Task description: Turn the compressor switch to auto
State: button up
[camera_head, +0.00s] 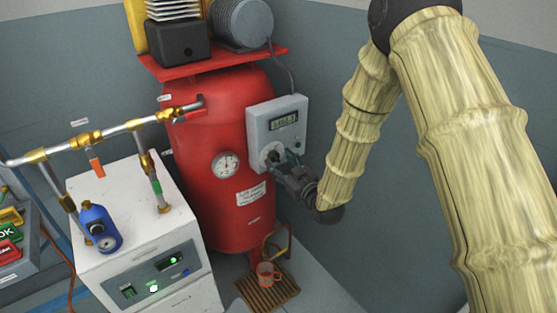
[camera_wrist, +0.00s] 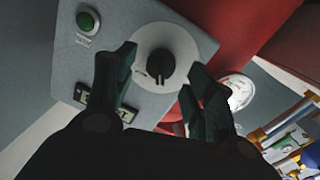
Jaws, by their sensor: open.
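The compressor switch (camera_wrist: 160,65) is a black rotary knob on a pale round plate, on the front of a grey control box (camera_head: 290,108). It also shows in the head view (camera_head: 273,156), low on the box. My gripper (camera_wrist: 160,90) is open, its two dark fingers on either side of the knob in the wrist view. I cannot tell whether either finger touches it. In the head view my gripper (camera_head: 285,162) reaches the box from the lower right. The knob's marker line points toward the display side. The position labels are not legible.
The box is beside a red tank (camera_head: 215,130) with a pressure gauge (camera_head: 226,164). A green button (camera_wrist: 88,20) and a display (camera_head: 284,121) are on the box. A white dryer cabinet (camera_head: 150,240) stands left.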

jog(key=shift+x, duration=1.1)
jog(key=shift+c, duration=0.2)
jog(key=c, duration=1)
jog(key=shift+d, duration=0.1)
jog(key=shift+m, duration=0.5)
jog(key=shift+r+m+p, duration=0.1)
jog(key=shift+m+p, duration=0.25)
jog(key=shift+m, duration=0.25)
jog(key=m, duration=0.3)
jog(key=shift+w+d+p, duration=0.1)
jog(key=shift+p, duration=0.25)
jog(key=m, duration=0.6)
jog(key=shift+w+g, duration=0.1)
jog(key=shift+g, duration=0.2)
jog(key=shift+m, duration=0.3)
